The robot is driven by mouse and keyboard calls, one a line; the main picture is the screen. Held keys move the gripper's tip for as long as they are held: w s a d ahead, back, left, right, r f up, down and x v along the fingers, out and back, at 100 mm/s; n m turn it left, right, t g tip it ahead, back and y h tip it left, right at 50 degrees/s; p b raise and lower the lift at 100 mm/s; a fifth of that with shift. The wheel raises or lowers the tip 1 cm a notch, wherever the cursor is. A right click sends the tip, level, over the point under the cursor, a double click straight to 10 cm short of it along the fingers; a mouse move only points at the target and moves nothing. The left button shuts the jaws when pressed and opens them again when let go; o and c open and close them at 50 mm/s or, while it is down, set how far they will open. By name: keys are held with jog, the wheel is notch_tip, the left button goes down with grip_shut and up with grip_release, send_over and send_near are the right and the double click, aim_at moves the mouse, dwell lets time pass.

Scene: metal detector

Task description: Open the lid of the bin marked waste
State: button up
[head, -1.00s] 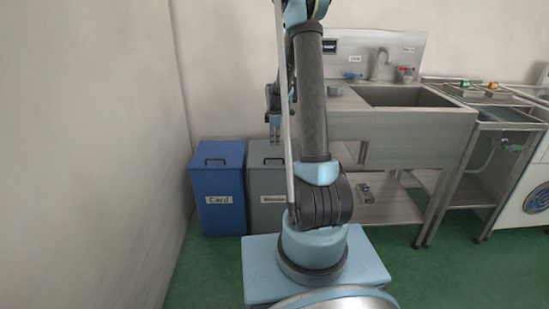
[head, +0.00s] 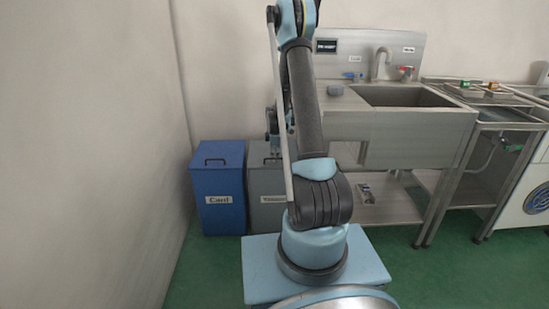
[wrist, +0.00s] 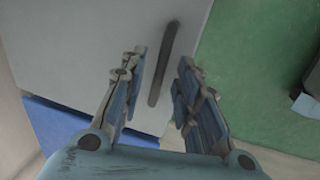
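The grey bin (head: 266,186) stands beside the blue bin; its front label is partly hidden by my arm and too blurred to read surely. In the wrist view its pale grey lid (wrist: 85,50) fills much of the picture and looks closed. The dark bar handle (wrist: 164,62) on the lid shows between and beyond my fingertips. My gripper (wrist: 163,65) is open and empty, pointed at the lid, with a finger to each side of the handle's line. I cannot tell how far above it is. In the head view my gripper (head: 274,147) is partly behind my arm, over the bin.
The blue bin (head: 219,187), labelled "Card", stands at left, close to the wall (head: 90,150). A steel sink unit (head: 400,130) stands right of the grey bin, with a lower shelf. Green floor (head: 460,270) is clear in front at right.

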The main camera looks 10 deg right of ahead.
jog(key=shift+f, duration=0.1)
jog(key=shift+c, duration=0.6)
grip_shut()
jog(key=shift+d, duration=0.1)
